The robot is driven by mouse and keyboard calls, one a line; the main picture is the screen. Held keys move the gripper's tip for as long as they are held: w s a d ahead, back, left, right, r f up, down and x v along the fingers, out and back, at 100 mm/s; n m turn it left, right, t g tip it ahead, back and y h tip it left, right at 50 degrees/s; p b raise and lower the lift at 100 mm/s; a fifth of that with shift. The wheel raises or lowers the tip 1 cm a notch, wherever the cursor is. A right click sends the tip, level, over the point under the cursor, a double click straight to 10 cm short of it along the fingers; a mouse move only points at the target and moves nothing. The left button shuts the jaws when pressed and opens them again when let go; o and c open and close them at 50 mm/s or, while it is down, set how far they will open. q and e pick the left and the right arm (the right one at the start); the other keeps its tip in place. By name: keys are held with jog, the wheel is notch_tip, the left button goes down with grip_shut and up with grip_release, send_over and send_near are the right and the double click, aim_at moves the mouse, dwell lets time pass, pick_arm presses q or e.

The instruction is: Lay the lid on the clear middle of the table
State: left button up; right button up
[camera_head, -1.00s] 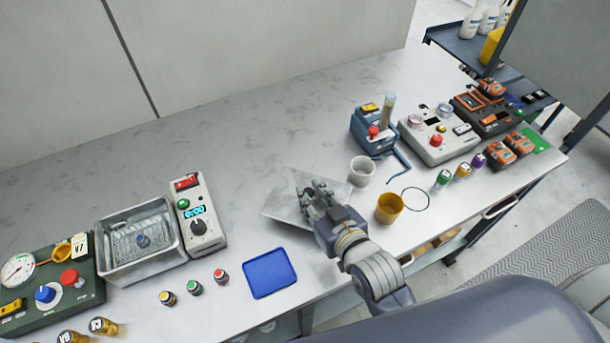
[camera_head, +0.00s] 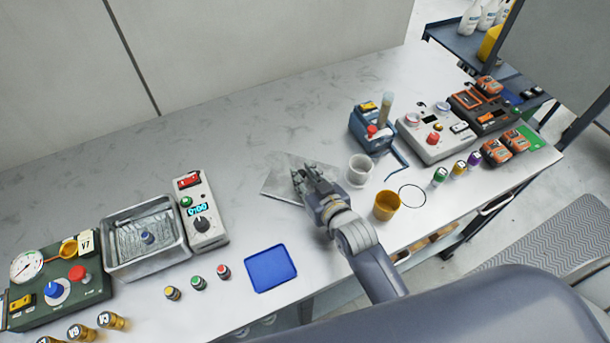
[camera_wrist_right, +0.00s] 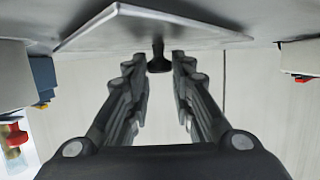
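The lid (camera_head: 279,181) is a thin, flat grey plate with a small black knob. It is level, at or just above the table (camera_head: 300,115) near its middle; I cannot tell whether it touches. In the right wrist view the lid (camera_wrist_right: 150,27) spans the top, its knob between my fingertips. My right gripper (camera_head: 306,181) reaches over the lid from the front right and covers its right part. The right wrist view shows the gripper's fingers (camera_wrist_right: 159,62) close on both sides of the knob. My left gripper is not in view.
An open metal bath (camera_head: 114,271) and a white timer box (camera_head: 209,237) stand left. A blue tray (camera_head: 271,285) lies in front. A white cup (camera_head: 359,171), an amber cup (camera_head: 387,206) and a blue device (camera_head: 362,133) stand right. The table behind the lid is clear.

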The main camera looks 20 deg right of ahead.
jog(key=o, duration=0.3)
jog(key=b+v, duration=0.1)
jog(key=v, duration=0.9)
jog(key=shift+s+d, duration=0.1)
jog(key=shift+s, duration=0.3)
jog(key=shift+s+d+r, duration=0.15)
jog(key=shift+s+r, duration=0.25)
jog(key=shift+s, duration=0.15)
